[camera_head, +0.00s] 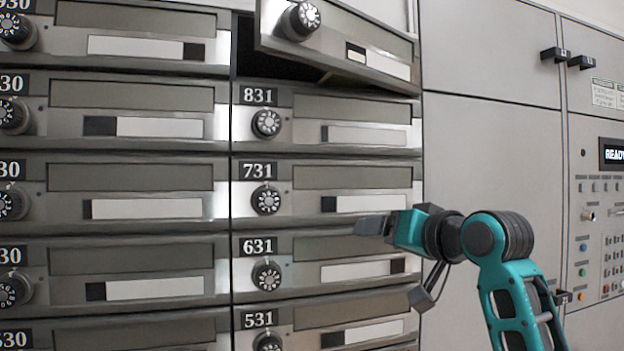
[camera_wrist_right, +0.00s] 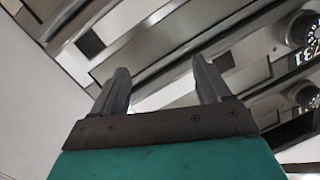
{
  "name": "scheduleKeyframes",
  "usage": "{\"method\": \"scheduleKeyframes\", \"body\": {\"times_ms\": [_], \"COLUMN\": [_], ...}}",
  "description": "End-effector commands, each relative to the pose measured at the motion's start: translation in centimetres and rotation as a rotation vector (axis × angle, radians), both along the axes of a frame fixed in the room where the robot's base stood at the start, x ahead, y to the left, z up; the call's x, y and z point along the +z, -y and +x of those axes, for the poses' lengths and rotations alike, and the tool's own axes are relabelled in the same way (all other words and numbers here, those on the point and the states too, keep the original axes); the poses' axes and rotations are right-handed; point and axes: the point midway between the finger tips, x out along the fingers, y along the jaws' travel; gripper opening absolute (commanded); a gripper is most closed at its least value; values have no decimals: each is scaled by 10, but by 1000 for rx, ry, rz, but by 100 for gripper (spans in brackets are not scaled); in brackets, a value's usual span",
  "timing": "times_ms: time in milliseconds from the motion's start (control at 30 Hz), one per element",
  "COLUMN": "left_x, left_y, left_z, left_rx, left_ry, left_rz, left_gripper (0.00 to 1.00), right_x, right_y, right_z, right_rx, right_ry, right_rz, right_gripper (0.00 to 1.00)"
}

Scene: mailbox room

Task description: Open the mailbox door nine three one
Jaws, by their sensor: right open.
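The mailbox door directly above door 831 (camera_head: 330,120) stands ajar; its number plate is not visible. This open door (camera_head: 365,62) is tilted out of line with its row, with a dial knob (camera_head: 300,19) at its upper left and a dark gap along its left and lower side. My right gripper (camera_head: 372,227) is in front of the doors near 731 and 631, well below the open door and apart from it. In the right wrist view the two fingers (camera_wrist_right: 163,85) are spread with nothing between them. My left gripper is out of view.
Closed doors 731 (camera_head: 370,177), 631 (camera_head: 345,250) and 531 (camera_head: 350,318) lie below. Another column of closed doors (camera_head: 140,95) is at left. Flat grey cabinet panels (camera_head: 490,150) and a control panel (camera_head: 600,220) with buttons stand at right.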

Motion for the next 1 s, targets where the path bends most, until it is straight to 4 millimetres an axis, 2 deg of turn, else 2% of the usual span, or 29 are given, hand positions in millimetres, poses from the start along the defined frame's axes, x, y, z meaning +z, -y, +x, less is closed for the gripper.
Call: {"method": "scheduleKeyframes", "body": {"times_ms": [33,100,167,300,400,500,600,733,867,1000], "left_x": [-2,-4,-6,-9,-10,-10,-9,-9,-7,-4], "left_y": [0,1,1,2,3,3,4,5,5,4], "left_z": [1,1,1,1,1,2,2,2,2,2], "left_rx": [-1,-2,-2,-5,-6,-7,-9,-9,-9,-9], "left_ry": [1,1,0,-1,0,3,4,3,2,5], "left_rz": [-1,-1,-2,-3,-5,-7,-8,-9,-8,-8], "left_gripper": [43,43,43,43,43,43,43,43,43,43], "right_x": [34,76,110,184,227,259,279,292,295,295], "right_y": [-4,-10,-14,-25,-32,-37,-40,-42,-47,-60], "right_z": [-9,-24,-41,-90,-132,-170,-201,-221,-221,-205], "right_rx": [21,51,77,139,177,206,224,236,240,240], "right_ry": [28,53,75,126,158,185,205,217,216,215], "right_rz": [7,10,11,-4,-26,-50,-72,-87,-92,-92], "right_gripper": [77,77,77,77,77,77,77,77,77,77]}}
